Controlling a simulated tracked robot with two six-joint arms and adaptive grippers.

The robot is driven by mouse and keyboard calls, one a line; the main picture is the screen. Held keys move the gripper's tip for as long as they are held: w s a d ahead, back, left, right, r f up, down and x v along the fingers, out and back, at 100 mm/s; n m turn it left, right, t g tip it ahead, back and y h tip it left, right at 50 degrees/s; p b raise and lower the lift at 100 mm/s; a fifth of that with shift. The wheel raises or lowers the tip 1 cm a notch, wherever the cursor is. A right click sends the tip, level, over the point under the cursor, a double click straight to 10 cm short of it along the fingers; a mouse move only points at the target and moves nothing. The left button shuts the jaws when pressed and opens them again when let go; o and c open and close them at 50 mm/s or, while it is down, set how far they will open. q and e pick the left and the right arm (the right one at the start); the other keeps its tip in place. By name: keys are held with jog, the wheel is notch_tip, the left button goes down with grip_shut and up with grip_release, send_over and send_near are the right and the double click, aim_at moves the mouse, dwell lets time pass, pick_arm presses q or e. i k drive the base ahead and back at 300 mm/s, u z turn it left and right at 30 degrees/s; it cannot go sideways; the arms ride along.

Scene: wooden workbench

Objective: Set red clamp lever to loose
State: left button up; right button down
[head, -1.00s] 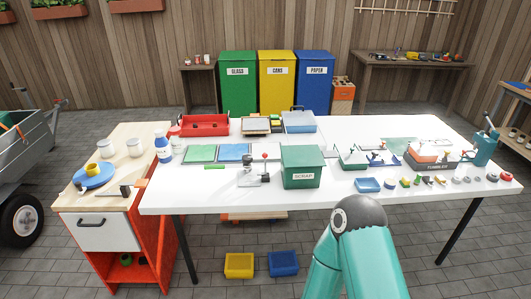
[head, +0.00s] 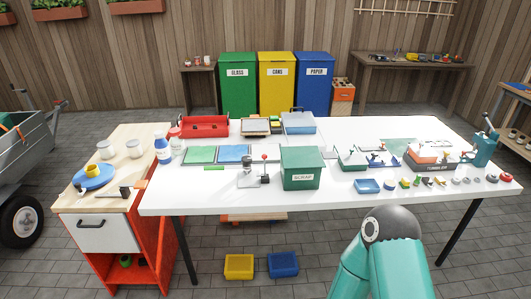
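A small clamp-like device with a red-knobbed lever (head: 264,157) stands on the white table, just left of the green scrap bin (head: 301,168). The lever looks roughly upright, with the red knob at its top. A grey metal part (head: 249,172) stands close to its left. The device is too small in view to read any loose or tight marking. Neither of my grippers is in view. A teal link of one of my arms shows at the lower right, in front of the table.
The white table (head: 340,199) carries green and blue mats, a red tray (head: 204,125), a blue tray (head: 367,186) and several small parts along its right front edge.

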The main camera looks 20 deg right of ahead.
aim_at(264, 156)
jog(key=z, duration=0.05)
jog(key=i, duration=1)
jog(key=u, duration=0.05)
